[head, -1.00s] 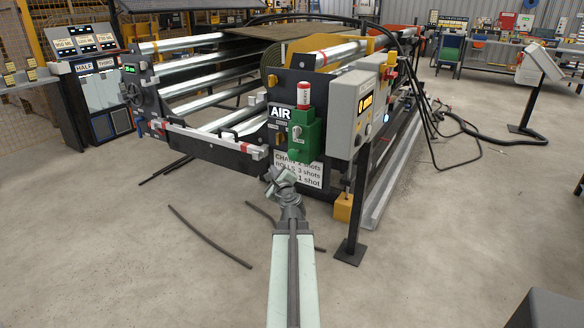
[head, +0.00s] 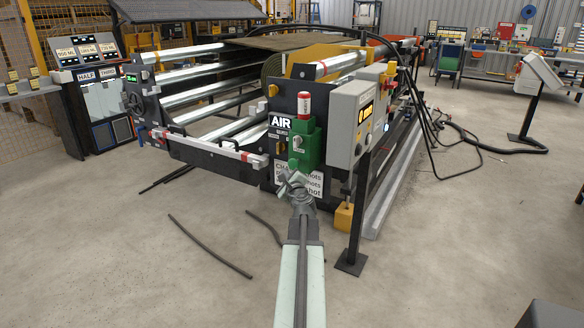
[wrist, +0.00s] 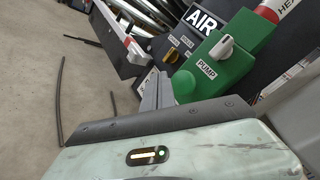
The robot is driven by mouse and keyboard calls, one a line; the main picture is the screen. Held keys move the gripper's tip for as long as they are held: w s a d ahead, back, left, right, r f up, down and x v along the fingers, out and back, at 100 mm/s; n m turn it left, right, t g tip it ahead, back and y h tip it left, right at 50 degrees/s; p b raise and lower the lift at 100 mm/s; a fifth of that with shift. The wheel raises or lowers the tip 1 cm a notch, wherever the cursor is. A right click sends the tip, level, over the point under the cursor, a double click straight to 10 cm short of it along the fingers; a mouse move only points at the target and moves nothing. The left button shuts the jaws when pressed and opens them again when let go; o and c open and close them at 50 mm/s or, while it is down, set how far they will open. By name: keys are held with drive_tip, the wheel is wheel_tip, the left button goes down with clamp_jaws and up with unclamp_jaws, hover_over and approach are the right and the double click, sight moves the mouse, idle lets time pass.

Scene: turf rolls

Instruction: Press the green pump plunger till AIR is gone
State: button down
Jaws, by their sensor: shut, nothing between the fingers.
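The green pump (head: 307,142) is mounted on the dark end panel of the roll machine, below a red-and-white cylinder. The wrist view shows the pump's PUMP label and a round green plunger (wrist: 185,84) on its lower front. A white AIR sign (head: 280,122) shows at the pump's upper left, and also in the wrist view (wrist: 204,20). My gripper (head: 291,183) is shut and empty just below the pump in the head view. In the wrist view my grey fingers (wrist: 156,91) are close beside the plunger; I cannot tell whether they touch it.
A grey control box (head: 352,122) on a dark post (head: 357,215) stands right of the pump. A white text sign (head: 313,184) below the pump is partly hidden by my gripper. Dark rods (head: 210,246) lie on the floor at left.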

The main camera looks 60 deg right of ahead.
sight(292, 166)
drive_tip(key=shift+d, duration=1.4)
idle(0.9)
drive_tip(key=shift+d, duration=0.4)
drive_tip(key=shift+d, duration=1.35)
idle(1.0)
drive_tip(key=shift+a, duration=1.7)
drive_tip(key=shift+a, duration=0.1)
drive_tip(key=shift+a, duration=2.45)
